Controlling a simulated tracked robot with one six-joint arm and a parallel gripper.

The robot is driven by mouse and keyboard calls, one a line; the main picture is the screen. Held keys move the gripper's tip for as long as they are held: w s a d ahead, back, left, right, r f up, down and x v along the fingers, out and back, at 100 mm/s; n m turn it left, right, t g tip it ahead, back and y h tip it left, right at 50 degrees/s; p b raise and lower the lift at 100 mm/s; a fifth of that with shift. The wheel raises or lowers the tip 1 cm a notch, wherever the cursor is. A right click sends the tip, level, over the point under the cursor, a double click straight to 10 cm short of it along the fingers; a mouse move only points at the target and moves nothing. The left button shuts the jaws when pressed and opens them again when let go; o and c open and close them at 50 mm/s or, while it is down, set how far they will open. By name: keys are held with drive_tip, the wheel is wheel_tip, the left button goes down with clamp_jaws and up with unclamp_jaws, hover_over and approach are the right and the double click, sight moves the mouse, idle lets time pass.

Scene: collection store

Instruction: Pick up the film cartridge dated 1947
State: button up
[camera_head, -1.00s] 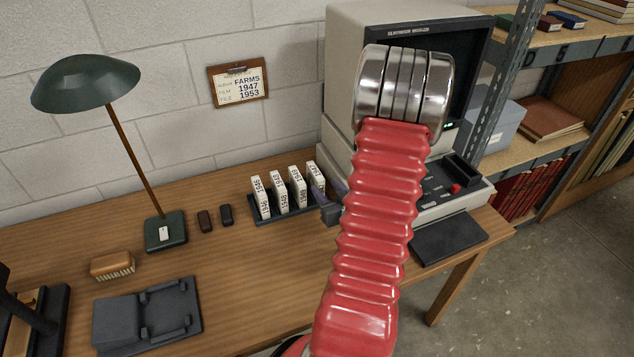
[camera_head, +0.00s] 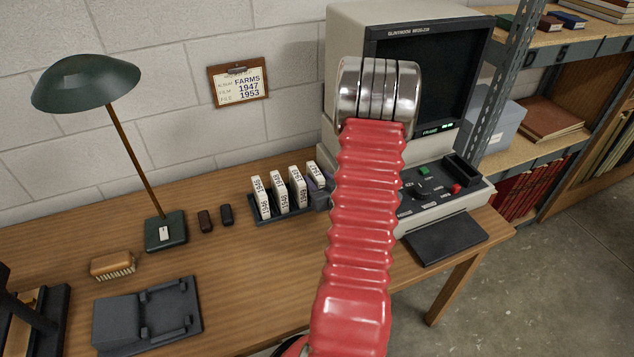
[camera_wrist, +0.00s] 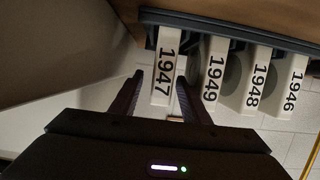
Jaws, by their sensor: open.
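The film cartridge dated 1947 (camera_wrist: 165,68) is white with black digits and stands at one end of the row in the dark rack (camera_head: 280,217). In the head view the 1947 cartridge (camera_head: 315,172) is the rightmost and is partly covered by my gripper (camera_head: 318,190). In the wrist view my gripper (camera_wrist: 160,92) is open, with one finger on each side of the 1947 cartridge. I cannot tell whether either finger touches it. The 1949 cartridge (camera_wrist: 214,70) is close beside the right finger. The 1948 (camera_wrist: 258,80) and 1946 (camera_wrist: 292,85) cartridges stand farther along.
A reader machine (camera_head: 345,30) stands right of the rack, behind my red arm. A green lamp (camera_head: 88,85), two small dark items, a brush (camera_head: 113,264) and a dark cradle (camera_head: 148,315) are on the left.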

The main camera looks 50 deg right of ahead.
drive_tip(key=shift+x, duration=1)
drive_tip(key=shift+c, duration=0.2)
clamp_jaws()
